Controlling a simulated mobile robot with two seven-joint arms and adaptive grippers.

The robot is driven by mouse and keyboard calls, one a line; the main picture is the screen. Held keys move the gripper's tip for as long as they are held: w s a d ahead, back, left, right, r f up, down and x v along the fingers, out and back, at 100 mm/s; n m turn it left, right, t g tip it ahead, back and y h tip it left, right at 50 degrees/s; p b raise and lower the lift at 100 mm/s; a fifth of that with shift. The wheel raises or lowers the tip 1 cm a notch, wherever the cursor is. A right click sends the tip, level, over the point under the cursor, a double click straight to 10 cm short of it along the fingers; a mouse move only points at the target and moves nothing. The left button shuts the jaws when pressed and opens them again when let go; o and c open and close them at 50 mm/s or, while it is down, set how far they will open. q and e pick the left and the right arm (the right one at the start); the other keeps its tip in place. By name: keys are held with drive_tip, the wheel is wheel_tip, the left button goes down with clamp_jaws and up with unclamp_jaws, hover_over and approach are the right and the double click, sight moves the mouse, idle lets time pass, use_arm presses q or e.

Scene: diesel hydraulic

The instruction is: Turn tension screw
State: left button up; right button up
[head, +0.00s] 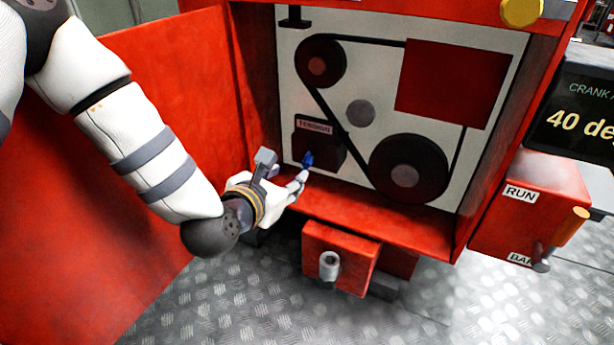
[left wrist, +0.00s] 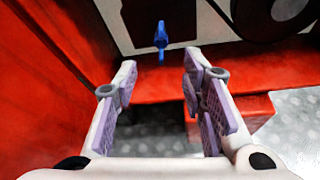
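The blue tension screw (head: 307,160) sticks out from the lower part of a dark block labelled TENSION (head: 315,139) inside the red cabinet. In the left wrist view the screw (left wrist: 161,38) is upright, ahead of the fingertips and roughly centred between them. My left gripper (head: 286,167) is open and empty, just left of and below the screw in the head view. In the left wrist view the two fingers with purple pads (left wrist: 160,78) are apart with nothing between them. My right gripper is not in view.
A belt runs over a small upper pulley (head: 320,61) and a large lower pulley (head: 408,168). The open red door (head: 155,95) stands at the left. A red box with a grey stub (head: 340,258) is below. A RUN/BAR lever box (head: 530,205) is at the right.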

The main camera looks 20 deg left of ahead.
sight(304, 167)
use_arm(q)
drive_tip(key=b+x, duration=0.2)
drive_tip(key=x, duration=0.9)
drive_tip(key=shift+w+f, duration=0.2)
clamp_jaws()
